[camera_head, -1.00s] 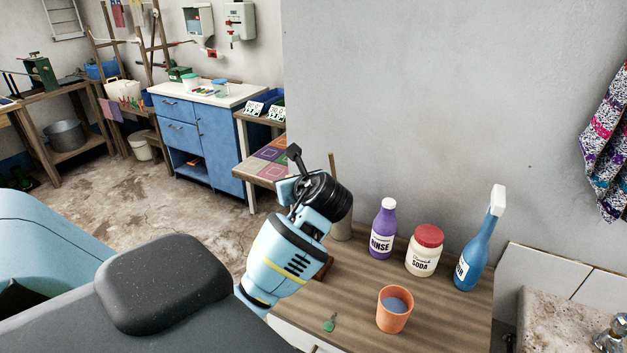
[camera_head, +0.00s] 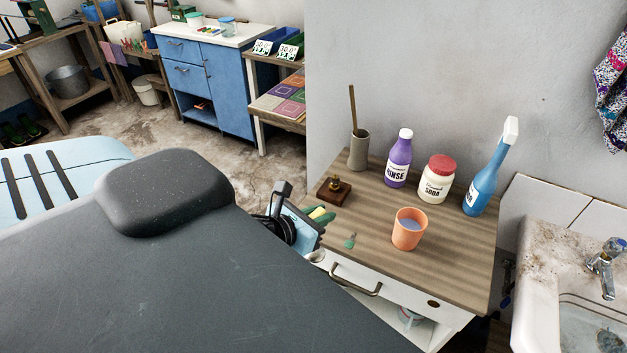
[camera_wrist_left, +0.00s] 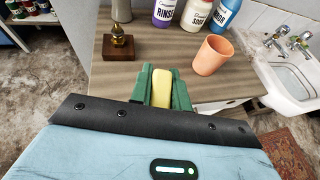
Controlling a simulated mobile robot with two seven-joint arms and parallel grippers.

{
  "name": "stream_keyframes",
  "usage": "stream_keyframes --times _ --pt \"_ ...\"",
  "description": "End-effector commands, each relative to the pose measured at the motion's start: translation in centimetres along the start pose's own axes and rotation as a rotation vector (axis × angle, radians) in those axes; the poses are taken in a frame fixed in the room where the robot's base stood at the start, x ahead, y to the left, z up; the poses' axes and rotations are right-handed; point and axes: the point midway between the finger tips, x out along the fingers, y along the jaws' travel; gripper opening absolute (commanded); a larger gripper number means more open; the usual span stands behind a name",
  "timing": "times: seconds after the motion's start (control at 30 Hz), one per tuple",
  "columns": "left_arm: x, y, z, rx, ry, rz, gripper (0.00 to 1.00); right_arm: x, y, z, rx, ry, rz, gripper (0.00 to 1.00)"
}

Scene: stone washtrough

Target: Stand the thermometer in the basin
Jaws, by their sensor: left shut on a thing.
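My left gripper (camera_head: 322,215) is at the left front edge of the wooden counter, largely hidden behind my own arm in the head view. In the left wrist view its green fingers (camera_wrist_left: 166,90) are shut on a pale yellow bar (camera_wrist_left: 162,88). I take this bar for the thermometer; no scale or markings show. Its yellow end (camera_head: 318,212) also shows in the head view. The white stone basin (camera_head: 535,300), with a metal tap (camera_head: 604,265), stands at the right and is cut off by the picture edge. My right gripper is not in view.
On the counter (camera_head: 440,265) stand an orange cup (camera_head: 408,232), a purple rinse bottle (camera_head: 398,160), a soda jar (camera_head: 437,180), a blue spray bottle (camera_head: 485,178), a grey holder (camera_head: 358,152) and a small wooden block (camera_head: 333,192).

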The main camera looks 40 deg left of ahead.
Motion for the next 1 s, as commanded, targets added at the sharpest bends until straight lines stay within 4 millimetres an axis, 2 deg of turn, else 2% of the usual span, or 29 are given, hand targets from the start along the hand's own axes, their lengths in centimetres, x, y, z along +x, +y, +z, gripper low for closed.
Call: stream_keyframes --times 0.03,0.07,0.5,0.7,1.0 --pt "-0.4 -1.3 -1.2 0.0 0.009 -0.025 0.0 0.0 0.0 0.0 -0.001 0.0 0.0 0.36" --pt "-0.6 -2.1 -1.7 0.002 0.009 -0.035 0.0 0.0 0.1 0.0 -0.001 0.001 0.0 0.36" --pt "-0.6 -9.0 -1.9 -0.019 0.002 0.025 0.0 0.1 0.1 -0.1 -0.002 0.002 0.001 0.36" --pt "-0.6 -10.1 -1.7 -0.015 0.002 0.033 0.0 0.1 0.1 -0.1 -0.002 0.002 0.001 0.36" --pt "-0.6 -10.1 -1.7 -0.014 0.003 0.034 0.0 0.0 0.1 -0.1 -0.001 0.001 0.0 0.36"
